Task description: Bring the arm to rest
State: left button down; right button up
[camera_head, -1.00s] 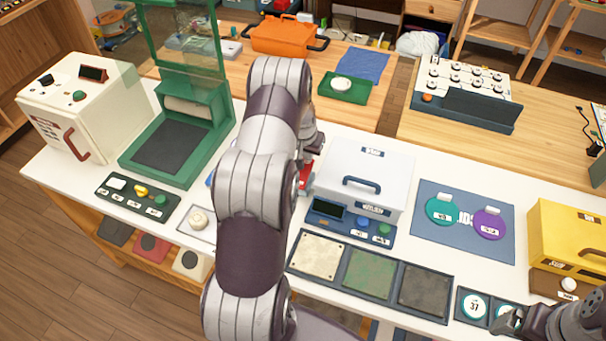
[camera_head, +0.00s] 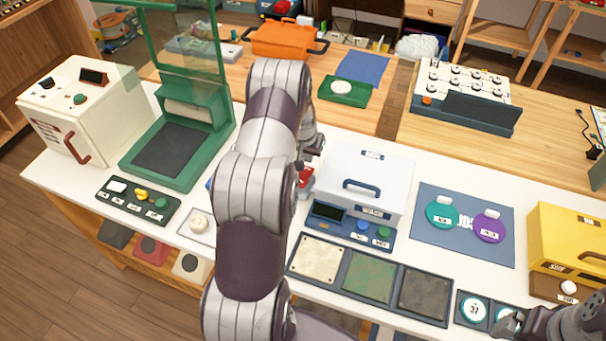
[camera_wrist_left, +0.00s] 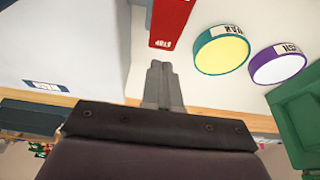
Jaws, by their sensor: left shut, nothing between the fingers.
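My left arm rises through the middle of the head view, and its left gripper (camera_head: 313,150) is mostly hidden behind the arm, above the white counter. In the left wrist view the left gripper's fingers (camera_wrist_left: 162,85) are together with nothing between them. A red block (camera_wrist_left: 171,22) with a label lies just past the fingertips in that view; a red part (camera_head: 305,178) also shows beside the arm in the head view. My right gripper (camera_head: 512,322) is at the lower right, beside a dial numbered 37; its jaws are too unclear to read.
A white box with a blue handle (camera_head: 363,178) stands right of the left arm. A green frame stand (camera_head: 168,150) and a cream machine (camera_head: 85,110) stand left. Teal (camera_head: 442,213) and purple (camera_head: 489,226) discs lie on a blue mat. A yellow box (camera_head: 568,235) stands far right.

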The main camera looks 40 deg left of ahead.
pick_arm(q)
jog(key=shift+r, duration=0.75)
jog(key=shift+f, duration=0.1)
